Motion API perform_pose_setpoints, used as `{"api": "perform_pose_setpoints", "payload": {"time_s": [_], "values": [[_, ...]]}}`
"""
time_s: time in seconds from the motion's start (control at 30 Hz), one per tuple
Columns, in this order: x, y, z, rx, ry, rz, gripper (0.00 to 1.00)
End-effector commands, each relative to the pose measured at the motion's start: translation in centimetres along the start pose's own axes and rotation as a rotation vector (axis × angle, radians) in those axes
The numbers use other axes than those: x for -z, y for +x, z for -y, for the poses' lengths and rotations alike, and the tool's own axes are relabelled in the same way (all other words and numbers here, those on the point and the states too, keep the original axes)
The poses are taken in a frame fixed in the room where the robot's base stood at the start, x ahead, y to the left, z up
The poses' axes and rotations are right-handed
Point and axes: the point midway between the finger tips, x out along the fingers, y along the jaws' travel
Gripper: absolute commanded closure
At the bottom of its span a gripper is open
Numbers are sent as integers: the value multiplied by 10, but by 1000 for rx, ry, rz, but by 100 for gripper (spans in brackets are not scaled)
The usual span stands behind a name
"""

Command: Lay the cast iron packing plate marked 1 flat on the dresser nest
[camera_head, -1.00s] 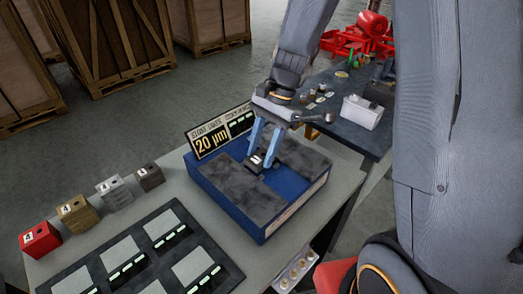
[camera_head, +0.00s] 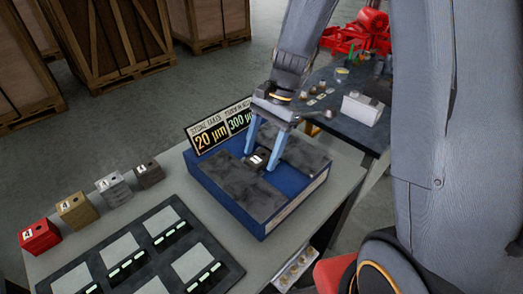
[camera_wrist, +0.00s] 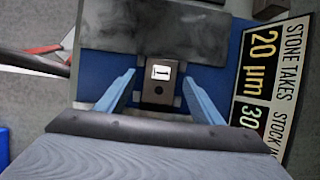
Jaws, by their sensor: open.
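The dark packing plate marked 1 (camera_head: 256,161) lies in the middle of the blue dresser (camera_head: 292,212), in the gap between two dark grey stone slabs. In the wrist view the plate (camera_wrist: 158,88) shows its white label and a round hole. My gripper (camera_head: 257,160) is open, with its blue fingers on either side of the plate. In the wrist view the gripper (camera_wrist: 158,92) has visible gaps between both fingers and the plate. The plate looks flat, though its underside is hidden.
Several blocks marked 4, one red (camera_head: 39,236), line the table's left edge. A dark panel with grey squares (camera_head: 140,255) lies in front. A blue bench (camera_head: 335,110) stands behind at right.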

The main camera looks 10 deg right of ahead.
Motion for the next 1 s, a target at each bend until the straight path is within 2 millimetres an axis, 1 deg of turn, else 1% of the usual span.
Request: {"api": "perform_pose_setpoints", "payload": {"time_s": [0.07,0.17,0.4,0.5,0.6,0.73,1.0], "values": [[0,-2,0,1,0,-1,39],[1,-12,1,4,-1,-2,39],[1,-50,1,4,0,-2,39],[1,-64,1,3,-1,-1,39],[0,-73,1,2,-1,-1,39],[0,-78,1,1,0,-1,39],[0,-78,0,0,0,0,39]]}}
